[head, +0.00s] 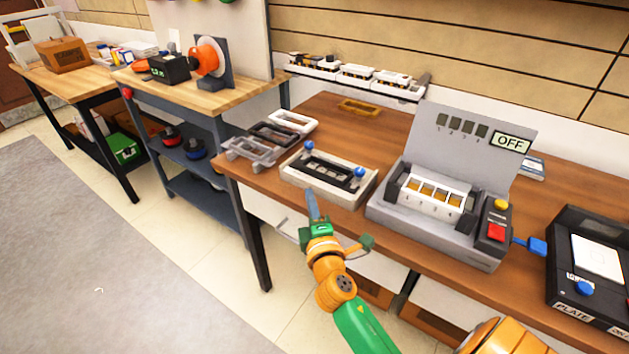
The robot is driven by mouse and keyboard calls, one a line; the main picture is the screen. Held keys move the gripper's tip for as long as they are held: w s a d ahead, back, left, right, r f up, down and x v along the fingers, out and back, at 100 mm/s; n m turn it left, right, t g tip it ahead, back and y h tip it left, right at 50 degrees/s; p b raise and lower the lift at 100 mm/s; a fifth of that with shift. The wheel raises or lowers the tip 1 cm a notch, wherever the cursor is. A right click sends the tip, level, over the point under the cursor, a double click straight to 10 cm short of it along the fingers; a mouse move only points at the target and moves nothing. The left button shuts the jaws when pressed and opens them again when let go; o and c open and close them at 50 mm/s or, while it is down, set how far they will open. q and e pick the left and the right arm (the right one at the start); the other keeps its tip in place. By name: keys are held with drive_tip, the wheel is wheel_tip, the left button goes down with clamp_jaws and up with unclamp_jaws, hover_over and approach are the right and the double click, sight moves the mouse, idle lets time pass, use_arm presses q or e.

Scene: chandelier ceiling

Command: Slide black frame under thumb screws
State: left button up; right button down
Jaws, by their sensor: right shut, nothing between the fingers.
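A pale fixture (300,183) sits near the front left edge of the brown table. Two blue thumb screws stand on it, one at its back left (309,145) and one at its right end (358,172). A black frame (325,170) lies on the fixture between the screws; I cannot tell whether its edges are under them. My right gripper (312,207) is shut and empty, just in front of the fixture's front edge. I cannot tell whether it touches the fixture. My left gripper is out of view.
A rack with white, dark and grey frames (262,143) stands left of the fixture. A grey machine (430,215) with an OFF display stands to the right. A brown frame (360,107) lies behind. A black plate box (590,270) is at far right.

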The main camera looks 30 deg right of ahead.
sight(326, 179)
drive_tip(key=x, duration=0.3)
drive_tip(key=shift+w+d+r, duration=0.1)
drive_tip(key=shift+w+d, duration=0.1)
drive_tip(key=shift+w, duration=0.05)
drive_tip(key=shift+w+d, duration=0.25)
drive_tip(key=shift+d, duration=0.35)
drive_tip(key=shift+w+d, duration=0.2)
drive_tip(key=shift+d, duration=0.4)
drive_tip(key=shift+w+d, duration=0.15)
drive_tip(key=shift+d, duration=0.3)
drive_tip(key=shift+w+d, duration=0.4)
drive_tip(key=shift+d, duration=0.5)
drive_tip(key=shift+w+d, duration=0.35)
drive_tip(key=shift+d, duration=0.5)
